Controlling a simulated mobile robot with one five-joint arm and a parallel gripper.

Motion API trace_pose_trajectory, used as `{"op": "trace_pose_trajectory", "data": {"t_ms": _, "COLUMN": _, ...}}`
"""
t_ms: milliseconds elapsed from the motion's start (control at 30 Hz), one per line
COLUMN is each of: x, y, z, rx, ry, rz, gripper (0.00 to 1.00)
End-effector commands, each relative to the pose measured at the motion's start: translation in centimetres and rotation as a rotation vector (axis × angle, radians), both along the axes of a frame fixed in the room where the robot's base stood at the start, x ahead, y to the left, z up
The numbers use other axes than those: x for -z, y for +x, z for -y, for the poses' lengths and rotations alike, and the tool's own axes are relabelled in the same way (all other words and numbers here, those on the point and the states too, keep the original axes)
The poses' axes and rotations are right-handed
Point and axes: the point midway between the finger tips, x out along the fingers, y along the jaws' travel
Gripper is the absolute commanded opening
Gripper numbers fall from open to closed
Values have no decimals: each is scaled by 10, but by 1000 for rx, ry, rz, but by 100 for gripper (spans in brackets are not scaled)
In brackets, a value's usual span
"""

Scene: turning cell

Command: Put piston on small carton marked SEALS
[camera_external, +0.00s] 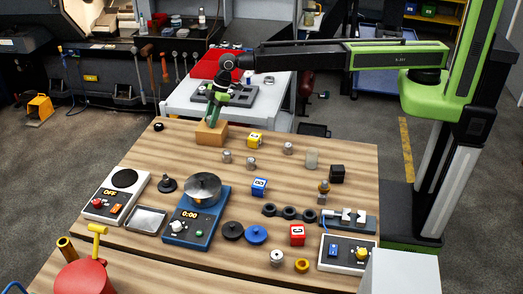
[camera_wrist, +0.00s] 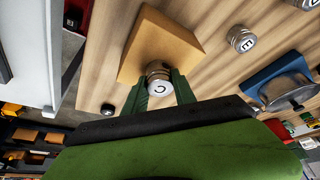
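A metal piston (camera_wrist: 158,88), a silver cylinder with a C on its end, sits between the green fingers of my gripper (camera_wrist: 160,82) in the wrist view. The fingers are close against both of its sides. A plain brown carton (camera_wrist: 160,42) lies directly beyond it, and the piston's far end seems at or very near the carton's top. In the external view the carton (camera_external: 212,134) stands at the table's back left edge, with my gripper (camera_external: 213,117) pointing down over it. The piston cannot be made out there, and no SEALS lettering is readable.
A blue scale (camera_external: 196,222) with a pan is nearer the front. A small dark knob (camera_external: 158,126) lies left of the carton. A white bench (camera_external: 187,97) is behind the table.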

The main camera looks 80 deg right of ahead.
Motion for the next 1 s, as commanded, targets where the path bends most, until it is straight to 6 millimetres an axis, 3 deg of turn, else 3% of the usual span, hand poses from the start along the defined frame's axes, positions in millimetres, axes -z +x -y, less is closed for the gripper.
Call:
{"op": "trace_pose_trajectory", "data": {"t_ms": 33, "x": 0, "y": 0, "z": 0, "rx": 0, "ry": 0, "rz": 0, "gripper": 37}}
{"op": "trace_pose_trajectory", "data": {"t_ms": 167, "x": 0, "y": 0, "z": 0, "rx": 0, "ry": 0, "rz": 0, "gripper": 54}}
{"op": "trace_pose_trajectory", "data": {"t_ms": 567, "x": -6, "y": 0, "z": 0, "rx": 0, "ry": 0, "rz": 0, "gripper": 54}}
{"op": "trace_pose_trajectory", "data": {"t_ms": 767, "x": -35, "y": -8, "z": 7, "rx": 0, "ry": 0, "rz": 0, "gripper": 54}}
{"op": "trace_pose_trajectory", "data": {"t_ms": 1000, "x": -89, "y": -23, "z": 22, "rx": 0, "ry": 0, "rz": 0, "gripper": 54}}
